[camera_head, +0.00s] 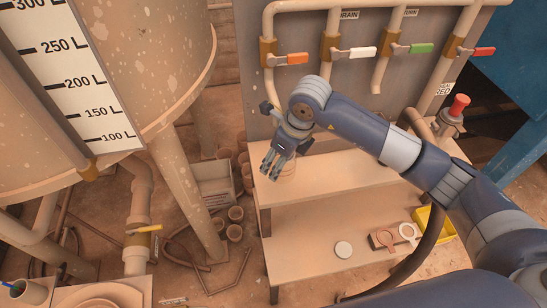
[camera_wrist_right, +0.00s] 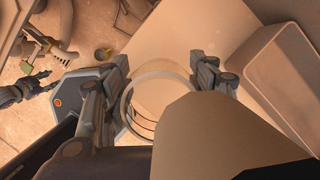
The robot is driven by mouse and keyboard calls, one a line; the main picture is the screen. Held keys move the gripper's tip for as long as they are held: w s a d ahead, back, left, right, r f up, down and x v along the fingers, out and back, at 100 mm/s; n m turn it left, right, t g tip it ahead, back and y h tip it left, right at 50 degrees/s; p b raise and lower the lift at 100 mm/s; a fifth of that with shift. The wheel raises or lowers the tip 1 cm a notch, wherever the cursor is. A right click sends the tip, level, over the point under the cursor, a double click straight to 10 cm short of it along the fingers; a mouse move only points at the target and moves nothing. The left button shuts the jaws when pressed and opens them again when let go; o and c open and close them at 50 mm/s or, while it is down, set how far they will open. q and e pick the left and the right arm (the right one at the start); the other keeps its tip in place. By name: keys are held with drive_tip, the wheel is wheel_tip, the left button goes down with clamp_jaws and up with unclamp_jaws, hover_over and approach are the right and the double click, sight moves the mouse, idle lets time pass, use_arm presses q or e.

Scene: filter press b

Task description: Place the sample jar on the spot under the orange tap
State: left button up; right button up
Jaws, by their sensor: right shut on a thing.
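My right gripper (camera_head: 272,172) is above the left end of the upper shelf (camera_head: 340,170), below the spout under the orange tap (camera_head: 298,58). It is shut on the clear sample jar (camera_head: 288,169), which is partly hidden by the fingers. In the right wrist view the round jar rim (camera_wrist_right: 127,105) shows between the fingers of the right gripper (camera_wrist_right: 160,80). A wide tan shape covers part of the jar there. I cannot tell whether the jar touches the shelf. What appears to be my left gripper (camera_wrist_right: 35,83) is small at the far left of the wrist view, its opening unclear.
White (camera_head: 362,52), green (camera_head: 421,48) and red (camera_head: 484,51) taps continue the row. A large tank (camera_head: 150,60) and grey crate (camera_head: 216,190) stand left.

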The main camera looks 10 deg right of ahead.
drive_tip(key=shift+w+a+f, duration=0.1)
drive_tip(key=shift+w+a, duration=0.1)
drive_tip(key=shift+w, duration=0.45)
drive_tip(key=shift+w+a, duration=0.2)
drive_tip(key=shift+w, duration=0.4)
drive_tip(key=shift+f+p, duration=0.25)
drive_tip(key=shift+p, duration=0.15)
drive_tip(key=x, duration=0.2)
drive_tip(key=p+x, duration=0.1)
drive_tip(key=shift+s+d+f, duration=0.1)
drive_tip(key=shift+s+d, duration=0.1)
drive_tip(key=shift+d, duration=0.1)
drive_tip(key=shift+f, duration=0.1)
drive_tip(key=o, duration=1.2)
drive_tip(key=shift+c, duration=0.2)
